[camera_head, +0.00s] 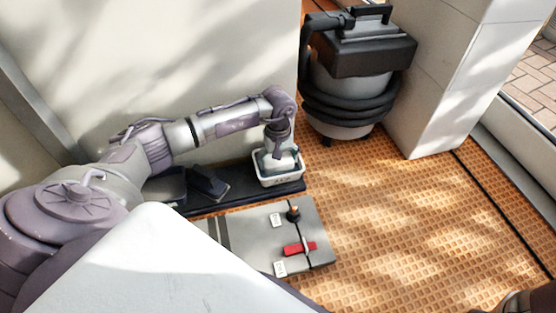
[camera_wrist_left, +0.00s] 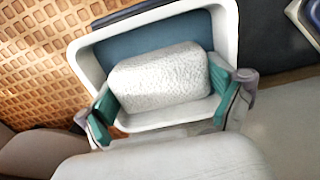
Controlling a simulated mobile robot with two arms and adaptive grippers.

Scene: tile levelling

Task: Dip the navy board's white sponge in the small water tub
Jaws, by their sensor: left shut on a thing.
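The white, pitted sponge (camera_wrist_left: 158,78) lies between the two teal fingertips of my left gripper (camera_wrist_left: 165,102) in the left wrist view. The gripper is shut on it. The small white tub (camera_wrist_left: 78,62) surrounds the sponge in that view, with blue-grey water (camera_wrist_left: 140,42) showing beyond it. Whether the sponge touches the water is hard to tell. The tub stands at the right end of a dark navy board (camera_head: 235,192). My right gripper is not visible.
A dark tool (camera_head: 208,182) lies on the board left of the tub. A grey panel (camera_head: 250,238) with a red-handled piece (camera_head: 300,248) lies in front. A vacuum-like drum (camera_head: 345,90) stands behind right, beside a pale pillar (camera_head: 440,75). Orange patterned floor (camera_head: 410,215) is free at right.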

